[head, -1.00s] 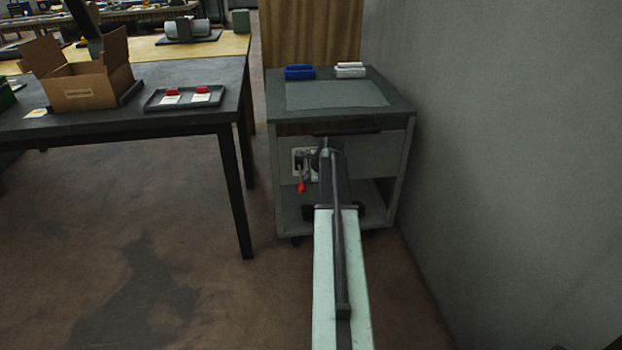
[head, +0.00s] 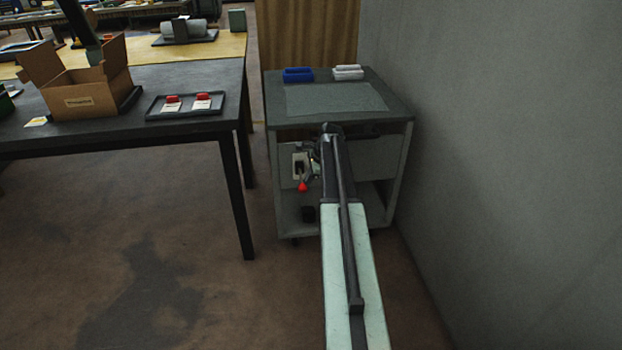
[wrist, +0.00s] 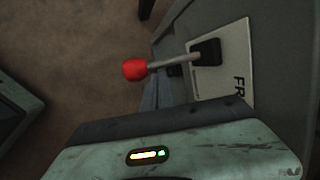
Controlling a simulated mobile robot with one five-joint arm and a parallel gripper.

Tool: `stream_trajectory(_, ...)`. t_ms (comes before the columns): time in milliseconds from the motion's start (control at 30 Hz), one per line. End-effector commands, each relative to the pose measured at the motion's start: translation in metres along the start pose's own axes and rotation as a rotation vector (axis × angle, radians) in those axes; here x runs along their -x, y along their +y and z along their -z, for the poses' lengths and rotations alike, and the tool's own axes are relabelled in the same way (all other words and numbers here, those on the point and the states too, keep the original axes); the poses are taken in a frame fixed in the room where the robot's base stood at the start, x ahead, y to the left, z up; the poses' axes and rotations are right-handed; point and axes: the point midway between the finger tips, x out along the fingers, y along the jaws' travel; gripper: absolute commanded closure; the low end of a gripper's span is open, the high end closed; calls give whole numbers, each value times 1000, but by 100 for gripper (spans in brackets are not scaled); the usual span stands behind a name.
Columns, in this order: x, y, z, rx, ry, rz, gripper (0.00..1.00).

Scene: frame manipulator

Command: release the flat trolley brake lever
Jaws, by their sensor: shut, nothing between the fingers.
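The brake lever (head: 303,187) has a red knob and hangs downward from a pale plate (head: 298,165) on the front of the grey trolley (head: 398,103). In the wrist view the red knob (wrist: 135,69) sits at the end of a thin metal rod, which comes out of a black slot on the white plate (wrist: 238,60). The plate bears partly visible dark letters. My gripper (head: 314,164) is shut and empty, just right of the lever in the head view. My arm partly hides it. I cannot tell whether it touches the lever.
A blue item (head: 298,74) and a white item (head: 348,72) lie on the trolley top. A dark table (head: 190,128) stands to the left with a cardboard box (head: 92,100) and a tray (head: 160,113). A grey wall (head: 500,150) is close on the right.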

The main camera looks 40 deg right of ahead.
Motion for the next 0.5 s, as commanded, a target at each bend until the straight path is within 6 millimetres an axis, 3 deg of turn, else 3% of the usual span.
stream_trajectory(500,14,-6,-9,7,-1,0,100)
